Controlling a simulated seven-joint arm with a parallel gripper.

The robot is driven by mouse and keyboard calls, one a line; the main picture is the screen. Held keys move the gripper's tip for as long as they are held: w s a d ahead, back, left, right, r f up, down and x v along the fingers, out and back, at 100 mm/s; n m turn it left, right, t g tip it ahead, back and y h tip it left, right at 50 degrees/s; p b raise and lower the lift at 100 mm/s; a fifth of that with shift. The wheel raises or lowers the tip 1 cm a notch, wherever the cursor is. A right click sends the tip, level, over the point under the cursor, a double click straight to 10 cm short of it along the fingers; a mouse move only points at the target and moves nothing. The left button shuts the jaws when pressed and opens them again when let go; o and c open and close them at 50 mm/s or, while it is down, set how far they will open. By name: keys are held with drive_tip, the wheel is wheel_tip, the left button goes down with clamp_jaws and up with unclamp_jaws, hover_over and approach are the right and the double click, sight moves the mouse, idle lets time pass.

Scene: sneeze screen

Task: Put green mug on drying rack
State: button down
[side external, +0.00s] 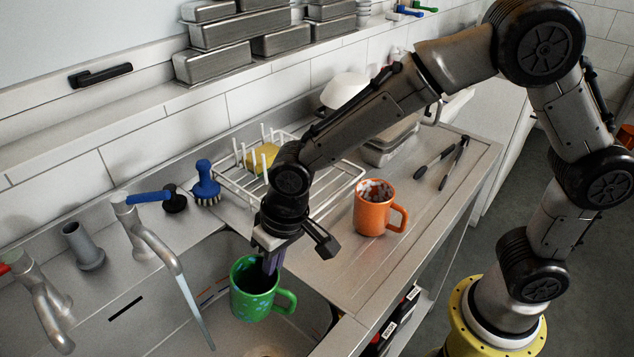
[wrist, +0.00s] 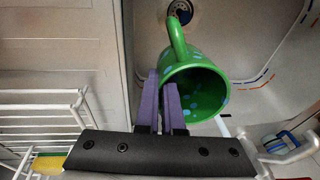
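The green mug (side external: 250,301) with light blue spots is at the sink basin, handle toward the right in the side view. In the wrist view the mug (wrist: 208,92) is tilted, its opening facing the camera's lower right. My gripper (side external: 271,264) points down at the mug's rim. In the wrist view the purple fingers (wrist: 161,100) are close together with the rim wall between them, one finger inside the mug. Whether the mug touches the basin floor is unclear. The white wire drying rack (side external: 237,187) stands on the counter behind my gripper, also at left in the wrist view (wrist: 40,93).
A yellow sponge (side external: 262,157) lies in the rack. An orange mug (side external: 371,215) stands right of the rack, with tongs (side external: 442,160) beyond it. A blue brush (side external: 206,184) and taps (side external: 150,240) stand left. The counter right of the orange mug is largely clear.

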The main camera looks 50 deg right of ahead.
drive_tip(key=w+a+r+v, duration=0.1)
drive_tip(key=w+a+v, duration=0.1)
drive_tip(key=v, duration=1)
drive_tip(key=w+a+v, duration=0.1)
drive_tip(key=w+v, duration=0.1)
drive_tip(key=v, duration=0.9)
drive_tip(key=s+d+m+g+h, duration=0.1)
drive_tip(key=s+d+m, duration=0.3)
drive_tip(key=d, duration=0.9)
drive_tip(key=s+d+m+h, duration=0.1)
drive_tip(key=d+m, duration=0.4)
drive_tip(key=d, duration=0.8)
drive_tip(key=shift+g, duration=0.3)
drive_tip(key=shift+w+d+f, duration=0.4)
drive_tip(key=shift+w+f, duration=1.85)
drive_tip(key=shift+f, duration=0.75)
drive_tip(key=shift+w+d+f, duration=0.45)
drive_tip(key=shift+w+f, duration=1.8)
drive_tip(key=shift+f, duration=0.7)
drive_tip(key=shift+w+d+f, duration=0.4)
drive_tip(key=shift+w+f, duration=1.85)
drive_tip(key=shift+f, duration=0.75)
drive_tip(key=shift+f, duration=0.2)
